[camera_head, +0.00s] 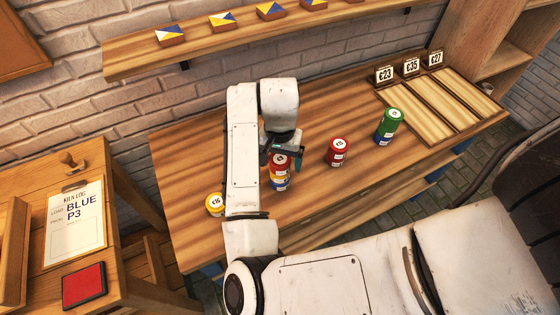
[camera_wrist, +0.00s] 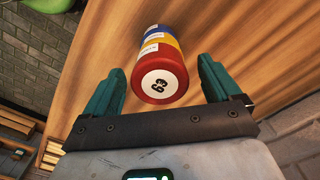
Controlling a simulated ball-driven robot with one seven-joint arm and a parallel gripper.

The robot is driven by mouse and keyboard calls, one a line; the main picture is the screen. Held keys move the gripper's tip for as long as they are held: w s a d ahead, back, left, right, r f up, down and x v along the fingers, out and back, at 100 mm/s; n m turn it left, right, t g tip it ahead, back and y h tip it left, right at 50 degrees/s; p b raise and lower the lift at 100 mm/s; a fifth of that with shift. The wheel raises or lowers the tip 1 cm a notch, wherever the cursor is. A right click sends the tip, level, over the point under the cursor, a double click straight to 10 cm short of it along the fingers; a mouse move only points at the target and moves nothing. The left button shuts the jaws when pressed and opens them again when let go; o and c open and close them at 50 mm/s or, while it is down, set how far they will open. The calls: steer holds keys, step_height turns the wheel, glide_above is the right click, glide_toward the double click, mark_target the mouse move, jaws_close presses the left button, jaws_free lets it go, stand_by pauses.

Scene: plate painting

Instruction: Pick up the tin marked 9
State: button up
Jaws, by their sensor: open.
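A stack of tins stands on the wooden table under my gripper (camera_head: 283,149). Its red top tin (camera_head: 274,168) has a round white lid label, partly behind my gripper; below it are a yellow band and a blue band (camera_head: 281,185). In the wrist view the red tin (camera_wrist: 158,97) is closest, with turned dark characters that look like a 9 with a sign beside it. The open fingers of my gripper (camera_wrist: 162,88) are left and right of the red tin, with a gap on each side. Nothing is held.
A red tin (camera_head: 337,152) and a green-over-blue stack (camera_head: 387,125) stand right of my gripper. Wooden trays (camera_head: 440,108) with price signs lie at the far right. A shelf (camera_head: 230,40) runs along the wall.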

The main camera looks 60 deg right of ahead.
steer(key=c, duration=1.2)
steer(key=shift+r, duration=0.15)
